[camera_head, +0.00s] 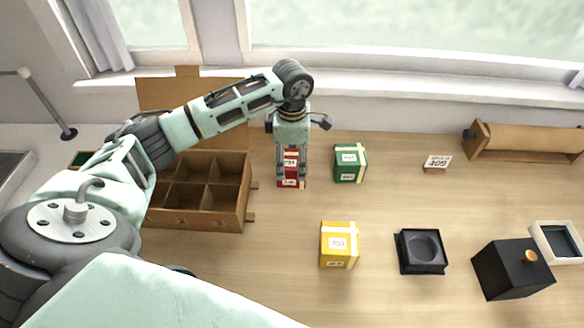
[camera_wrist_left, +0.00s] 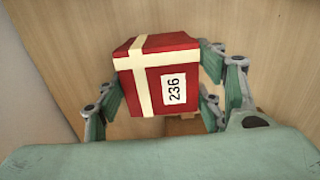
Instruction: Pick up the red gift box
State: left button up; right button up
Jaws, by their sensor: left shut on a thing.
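The red gift box (camera_head: 291,181) has cream ribbon and a white label. It is at the back middle of the table in the head view, partly hidden by my left gripper (camera_head: 291,165). The left wrist view shows the red gift box (camera_wrist_left: 160,75) between the two fingers of my left gripper (camera_wrist_left: 158,95), with the label reading 236. The gripper is shut on the box from both sides. I cannot tell whether the box touches the table. My right gripper is not in view.
A wooden divided crate (camera_head: 198,218) stands left of the red box. A green gift box (camera_head: 350,163) is close on its right, and a yellow gift box (camera_head: 339,245) is nearer the front. A black tray (camera_head: 421,251) and a black box (camera_head: 512,268) are farther right.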

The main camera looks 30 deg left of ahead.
pick_arm(q)
jog(key=c, duration=0.4)
jog(key=shift+r, duration=0.1)
